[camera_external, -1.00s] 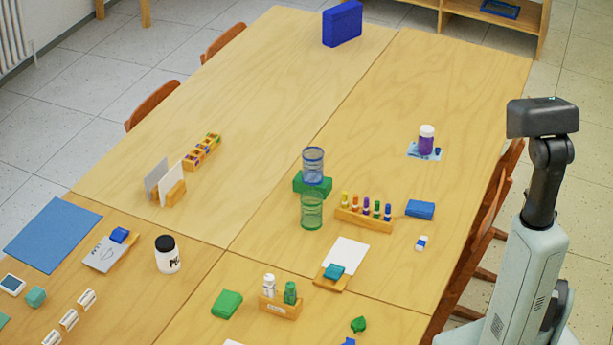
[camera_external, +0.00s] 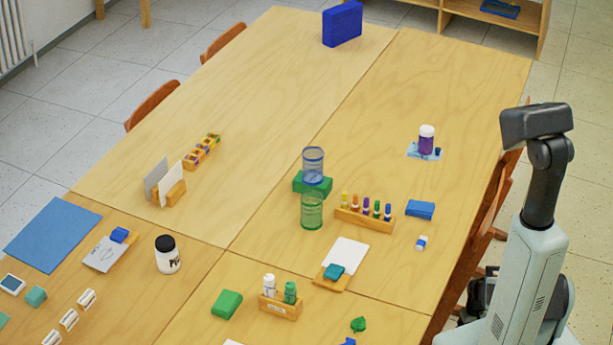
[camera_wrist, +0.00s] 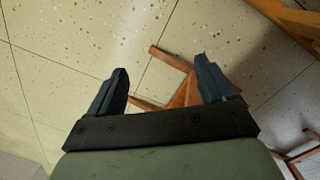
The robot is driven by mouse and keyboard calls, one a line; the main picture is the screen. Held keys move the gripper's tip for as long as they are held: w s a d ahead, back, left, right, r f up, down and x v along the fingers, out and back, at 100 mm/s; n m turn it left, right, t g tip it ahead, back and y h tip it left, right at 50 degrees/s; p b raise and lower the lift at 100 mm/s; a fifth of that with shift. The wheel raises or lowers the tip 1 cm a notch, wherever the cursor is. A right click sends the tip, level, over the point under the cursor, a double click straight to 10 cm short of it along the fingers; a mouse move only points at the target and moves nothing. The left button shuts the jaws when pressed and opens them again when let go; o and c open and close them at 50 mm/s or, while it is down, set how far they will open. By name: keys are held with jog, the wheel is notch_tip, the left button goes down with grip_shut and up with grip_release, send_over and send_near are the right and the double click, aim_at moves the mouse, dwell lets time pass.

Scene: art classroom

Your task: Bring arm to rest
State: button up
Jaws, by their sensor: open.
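My gripper (camera_wrist: 160,85) shows in the wrist view with its two dark fingers spread wide apart and nothing between them. Beyond the fingers are the speckled tile floor and the wooden legs of a chair (camera_wrist: 182,92). In the external view my arm stands at the right, beside the right edge of the table. A dark part of my arm's end shows low behind the pale column, near the chairs; the fingers cannot be made out there.
The wooden table (camera_external: 270,90) holds a blue box (camera_external: 342,24), a purple-labelled jar (camera_external: 426,139), a rack of small bottles (camera_external: 364,218) and a blue block (camera_external: 420,209). Wooden chairs (camera_external: 478,240) stand along its right edge, close to my arm. Its far part is largely clear.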

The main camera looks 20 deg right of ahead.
jog(key=s+a+r+n+g, duration=0.1)
jog(key=s+a+r+g, duration=0.2)
jog(key=s+a, duration=0.4)
jog(key=s+a+r+g, duration=0.2)
jog(key=s+a, duration=0.6)
jog(key=s, duration=0.4)
jog(key=shift+s+a+r+n+g+y, duration=0.2)
jog(key=shift+r+n+g+y, duration=0.15)
jog(key=shift+r, duration=0.2)
